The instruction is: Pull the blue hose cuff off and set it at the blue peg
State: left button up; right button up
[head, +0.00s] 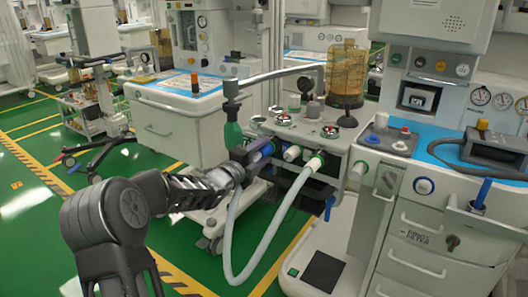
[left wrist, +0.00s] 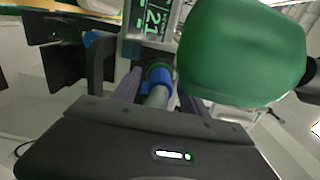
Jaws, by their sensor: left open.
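The blue hose cuff (left wrist: 161,77) shows in the left wrist view on the end of a pale grey hose (left wrist: 156,97), against a port below a lit display. My left gripper (head: 262,153) is at the machine's front in the head view. Its fingers are open, one on each side of the hose and cuff; I cannot tell whether they touch. In the head view the gripper mostly hides the cuff, and the hose (head: 231,240) loops down and up to a white, green-ringed port. A blue upright peg (head: 482,192) stands on the right cart. My right gripper is not in view.
A green bag (left wrist: 240,50) hangs close beside the gripper; it also shows in the head view (head: 233,133). A white cuffed port (head: 292,153) is just right of the gripper. Another blue rod (head: 329,207) hangs below the machine. Green floor is open at left.

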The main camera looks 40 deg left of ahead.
aim_at(259, 154)
pick_arm(q)
jog(key=shift+b, duration=0.7)
dwell(0.7)
jog(key=shift+c, duration=0.2)
grip_shut()
dwell(0.4)
jog(key=shift+s, duration=0.1)
dwell(0.4)
jog(key=shift+s+b, duration=0.8)
jog(key=shift+s, duration=2.15)
